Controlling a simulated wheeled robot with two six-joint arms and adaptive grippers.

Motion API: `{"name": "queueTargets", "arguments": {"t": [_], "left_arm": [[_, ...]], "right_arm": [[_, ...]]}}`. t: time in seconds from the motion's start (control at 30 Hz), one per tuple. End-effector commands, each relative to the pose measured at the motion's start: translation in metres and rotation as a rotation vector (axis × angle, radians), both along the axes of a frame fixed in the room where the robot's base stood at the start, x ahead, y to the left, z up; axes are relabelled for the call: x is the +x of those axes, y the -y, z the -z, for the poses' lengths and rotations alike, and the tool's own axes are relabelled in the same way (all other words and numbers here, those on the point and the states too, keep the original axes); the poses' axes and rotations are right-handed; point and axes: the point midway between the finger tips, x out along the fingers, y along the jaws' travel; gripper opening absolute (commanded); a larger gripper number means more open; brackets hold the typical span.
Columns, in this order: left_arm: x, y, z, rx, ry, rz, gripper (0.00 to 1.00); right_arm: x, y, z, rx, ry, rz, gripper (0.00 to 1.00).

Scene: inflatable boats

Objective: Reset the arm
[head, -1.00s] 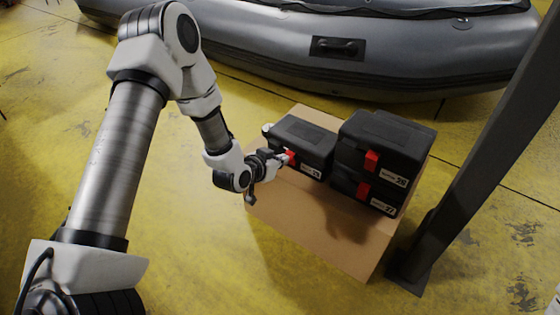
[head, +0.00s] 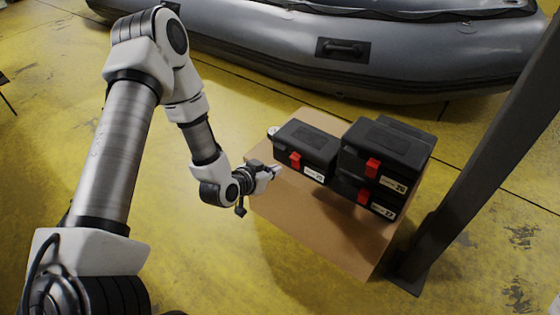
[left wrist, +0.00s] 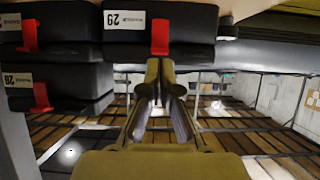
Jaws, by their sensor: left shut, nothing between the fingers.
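My left gripper (head: 274,172) is shut and empty, just left of and in front of the single black case (head: 308,141) with a red latch (head: 295,160). A gap shows between its fingertips and the latch. In the left wrist view the shut fingers (left wrist: 160,64) point towards a black case (left wrist: 190,22) with a red latch, and nothing is held. My left arm is bent and reaches in from the left. My right gripper is out of view.
The cases stand on a cardboard box (head: 310,215); to the right are two stacked black cases (head: 385,150), labelled 26 and 27. A grey inflatable boat (head: 400,70) lies behind. A dark post (head: 480,160) stands on the right. Yellow floor is clear to the left.

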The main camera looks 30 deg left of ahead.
Motion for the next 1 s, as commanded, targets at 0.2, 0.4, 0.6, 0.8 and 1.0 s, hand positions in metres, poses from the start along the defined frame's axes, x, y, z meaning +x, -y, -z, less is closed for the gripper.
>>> {"name": "queueTargets", "arguments": {"t": [0.2, 0.4, 0.6, 0.8, 1.0], "left_arm": [[-0.019, -0.002, -0.009, -0.002, 0.0, -0.002, 0.0], [-0.02, -0.002, -0.008, 0.0, 0.0, -0.001, 0.0], [-0.02, -0.002, -0.008, 0.0, 0.001, -0.001, 0.0], [-0.027, 0.006, 0.006, 0.011, -0.032, 0.023, 0.0], [-0.096, 0.072, 0.08, 0.083, -0.319, 0.191, 0.0]], "right_arm": [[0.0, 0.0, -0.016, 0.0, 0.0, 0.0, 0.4], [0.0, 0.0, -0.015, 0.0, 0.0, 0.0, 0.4], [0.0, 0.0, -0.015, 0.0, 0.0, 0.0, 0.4], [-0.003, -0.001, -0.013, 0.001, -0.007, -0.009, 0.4], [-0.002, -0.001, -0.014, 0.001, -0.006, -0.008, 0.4]]}}
